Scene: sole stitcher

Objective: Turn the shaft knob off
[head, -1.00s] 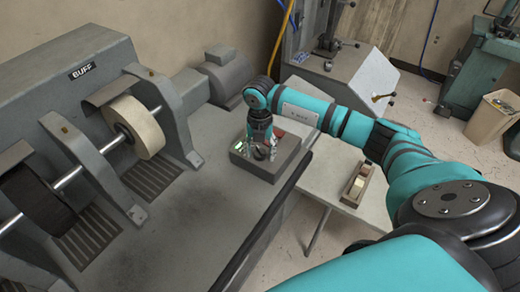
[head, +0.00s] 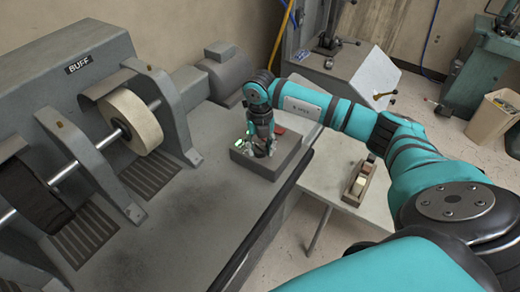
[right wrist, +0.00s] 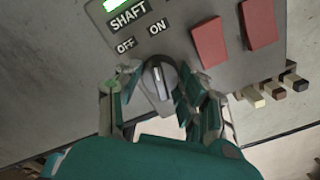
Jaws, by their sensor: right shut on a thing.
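The shaft knob (right wrist: 160,77) is a round dark dial with a lighter pointer bar, on a grey control box (head: 262,168). The OFF label (right wrist: 125,45) and ON label (right wrist: 158,27) are above it in the right wrist view, under the SHAFT label (right wrist: 127,13). The pointer bar stands roughly upright in that view, leaning slightly left at its top. My right gripper (right wrist: 155,92) has its fingers on both sides of the knob and is shut on it. In the head view my right gripper (head: 263,143) is at the box, hiding the knob. My left gripper is not in view.
A green light (right wrist: 112,5) glows by the SHAFT label. Two red buttons (right wrist: 210,42) sit to its right. The buffing machine (head: 100,62) with its pale wheel (head: 132,122) fills the left. A side table (head: 325,190) carries a tray of small blocks (head: 358,186).

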